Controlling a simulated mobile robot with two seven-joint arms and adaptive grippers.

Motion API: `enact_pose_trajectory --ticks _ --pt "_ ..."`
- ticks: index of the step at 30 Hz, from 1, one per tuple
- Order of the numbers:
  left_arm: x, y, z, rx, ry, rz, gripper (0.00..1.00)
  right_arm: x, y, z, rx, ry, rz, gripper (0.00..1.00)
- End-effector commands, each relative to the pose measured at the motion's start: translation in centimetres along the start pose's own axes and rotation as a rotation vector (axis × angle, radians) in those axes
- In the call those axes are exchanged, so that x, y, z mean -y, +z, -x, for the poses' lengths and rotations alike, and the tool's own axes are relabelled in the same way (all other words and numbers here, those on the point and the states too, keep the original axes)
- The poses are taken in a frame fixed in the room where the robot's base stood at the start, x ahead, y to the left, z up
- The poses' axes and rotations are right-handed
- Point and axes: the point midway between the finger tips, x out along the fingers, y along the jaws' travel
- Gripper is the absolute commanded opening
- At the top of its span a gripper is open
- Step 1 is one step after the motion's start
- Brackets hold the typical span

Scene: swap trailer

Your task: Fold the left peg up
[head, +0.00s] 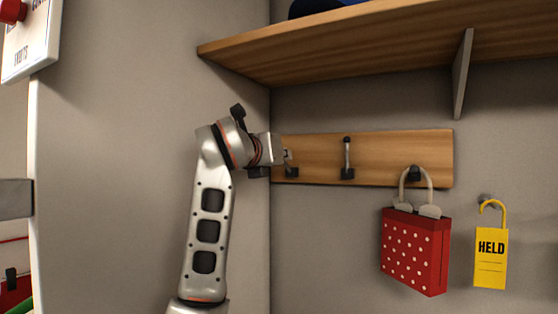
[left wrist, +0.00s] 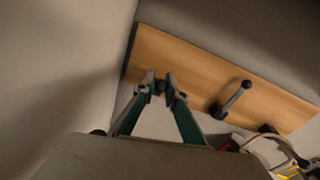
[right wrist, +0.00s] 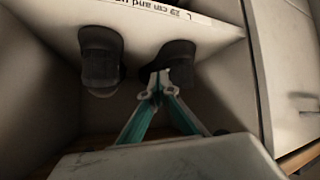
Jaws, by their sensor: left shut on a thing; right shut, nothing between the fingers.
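A wooden peg board is fixed to the back wall (head: 320,150). The left peg (head: 291,172) sits at its left end, mostly hidden by my left gripper (head: 284,157). In the left wrist view my left gripper's fingertips are closed around the left peg's dark knob (left wrist: 160,87). The middle peg (head: 347,157) stands folded up, with a black base and a knob on top. The right peg (head: 414,173) carries a red polka-dot bag (head: 415,250) by its handle. My right gripper (right wrist: 162,82) is shut and empty; it is outside the head view.
A wooden shelf (head: 370,40) with a bracket (head: 462,75) runs above the board. A yellow HELD tag (head: 490,257) hangs right of the bag. A side wall (head: 135,170) is close on the left. Two dark shoe-like objects (right wrist: 101,58) (right wrist: 175,62) are near my right gripper.

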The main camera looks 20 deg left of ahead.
Motion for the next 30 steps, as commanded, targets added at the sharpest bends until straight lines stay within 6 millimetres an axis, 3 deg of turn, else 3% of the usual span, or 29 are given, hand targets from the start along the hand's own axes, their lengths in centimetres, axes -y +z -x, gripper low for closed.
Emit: enact_pose_trajectory --ticks 10,26,27,28,29,30 --pt "0.27 0.91 -0.68 -0.156 0.025 -0.017 0.0 0.4 -0.22 0.01 -0.004 -0.004 -0.006 0.0" --pt "0.29 0.94 -0.85 -0.186 0.03 -0.02 0.0 0.16 -0.08 0.09 -0.003 -0.007 0.007 0.0" --pt "0.29 0.93 -0.85 -0.186 0.03 -0.02 0.14 0.12 -0.07 0.1 -0.003 -0.006 0.008 0.0" --pt "0.29 0.93 -0.85 -0.186 0.03 -0.02 0.22 0.1 -0.06 0.1 -0.003 -0.006 0.008 0.0" --pt "0.29 0.93 -0.85 -0.186 0.03 -0.02 0.28 0.09 -0.06 0.1 -0.003 -0.006 0.007 0.0" --pt "0.29 0.94 -0.85 -0.186 0.03 -0.02 0.28 0.07 -0.06 0.1 -0.003 -0.005 0.007 0.0"
